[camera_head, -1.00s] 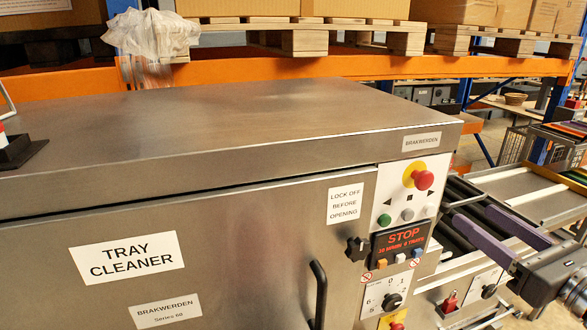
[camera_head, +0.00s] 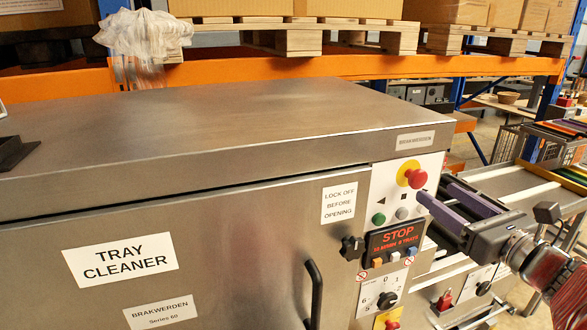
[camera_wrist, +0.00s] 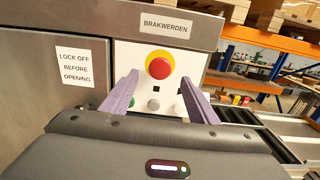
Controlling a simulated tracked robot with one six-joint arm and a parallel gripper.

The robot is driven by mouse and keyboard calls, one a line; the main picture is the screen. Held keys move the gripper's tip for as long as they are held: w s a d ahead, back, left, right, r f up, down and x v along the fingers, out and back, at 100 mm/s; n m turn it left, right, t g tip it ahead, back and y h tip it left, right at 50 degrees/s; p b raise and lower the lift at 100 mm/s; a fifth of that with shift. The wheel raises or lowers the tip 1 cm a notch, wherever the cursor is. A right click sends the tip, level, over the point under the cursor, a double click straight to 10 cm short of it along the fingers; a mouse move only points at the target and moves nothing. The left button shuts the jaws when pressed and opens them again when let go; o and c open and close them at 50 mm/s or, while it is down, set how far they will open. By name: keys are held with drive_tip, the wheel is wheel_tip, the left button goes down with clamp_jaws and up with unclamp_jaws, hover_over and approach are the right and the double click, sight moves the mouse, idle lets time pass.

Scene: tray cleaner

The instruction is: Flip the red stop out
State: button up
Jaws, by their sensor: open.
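A red mushroom button (camera_head: 417,178) on a yellow collar stands at the top of the machine's control panel; it shows near the middle of the wrist view (camera_wrist: 160,67). A smaller red part (camera_head: 445,300) sits on a plate beside the conveyor, low and right of the panel. Another red knob on yellow (camera_head: 388,320) is cut off at the bottom edge. I cannot tell which of these the task's red stop is. My gripper (camera_head: 436,192) is open and empty, its purple fingers pointing at the panel, just below and right of the mushroom button.
A dark display (camera_head: 396,240) reading STOP, small coloured buttons and a black rotary knob (camera_head: 387,299) lie below the button. A black star knob (camera_head: 351,247) and door handle (camera_head: 314,295) stick out to the left. The conveyor (camera_head: 515,178) runs off right.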

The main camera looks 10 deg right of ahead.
sight(421, 182)
drive_tip(key=shift+w+a, duration=0.2)
drive_tip(key=shift+w, duration=1.3)
drive_tip(key=shift+w+a, duration=0.2)
drive_tip(key=shift+w, duration=1.25)
drive_tip(key=shift+c, duration=0.6)
clamp_jaws()
